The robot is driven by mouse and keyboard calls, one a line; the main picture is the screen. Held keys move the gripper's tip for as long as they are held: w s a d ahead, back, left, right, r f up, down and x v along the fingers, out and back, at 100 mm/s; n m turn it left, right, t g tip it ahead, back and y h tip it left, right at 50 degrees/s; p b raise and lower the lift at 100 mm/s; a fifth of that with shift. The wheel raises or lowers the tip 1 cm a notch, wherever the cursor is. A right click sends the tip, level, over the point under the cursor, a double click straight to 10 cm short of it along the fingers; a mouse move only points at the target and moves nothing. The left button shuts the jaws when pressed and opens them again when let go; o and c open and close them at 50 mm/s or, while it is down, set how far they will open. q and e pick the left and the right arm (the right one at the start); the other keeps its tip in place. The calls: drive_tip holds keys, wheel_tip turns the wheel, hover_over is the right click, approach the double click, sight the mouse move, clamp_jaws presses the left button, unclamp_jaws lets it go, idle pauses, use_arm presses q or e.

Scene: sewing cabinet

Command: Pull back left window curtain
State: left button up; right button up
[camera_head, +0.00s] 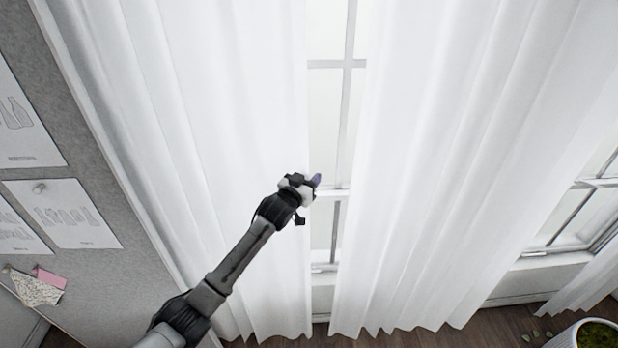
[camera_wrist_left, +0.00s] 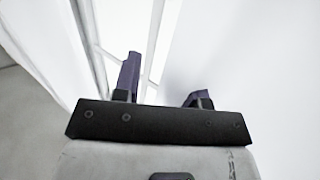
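The left white curtain (camera_head: 235,95) hangs in long folds at the left of the window (camera_head: 348,64). Its right edge hangs beside the narrow uncovered strip of window. My left gripper (camera_head: 315,182) is at this edge, about midway up the visible cloth, its purple fingertip over the window strip. In the left wrist view my gripper (camera_wrist_left: 163,82) has its two purple fingers apart. The right-hand finger shows shorter there, its tip seemingly hidden by white cloth (camera_wrist_left: 265,80). I cannot tell whether cloth lies between the fingers. My right gripper is not in view.
A second white curtain (camera_head: 430,160) hangs right of the gap. Another window (camera_head: 575,215) is at the far right. A grey pinboard (camera_head: 110,265) with papers stands at the left. A white planter (camera_head: 590,335) sits at the bottom right on the dark floor.

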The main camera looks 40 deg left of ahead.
use_arm(q)
drive_tip(key=shift+c, duration=0.2)
clamp_jaws()
idle(0.4)
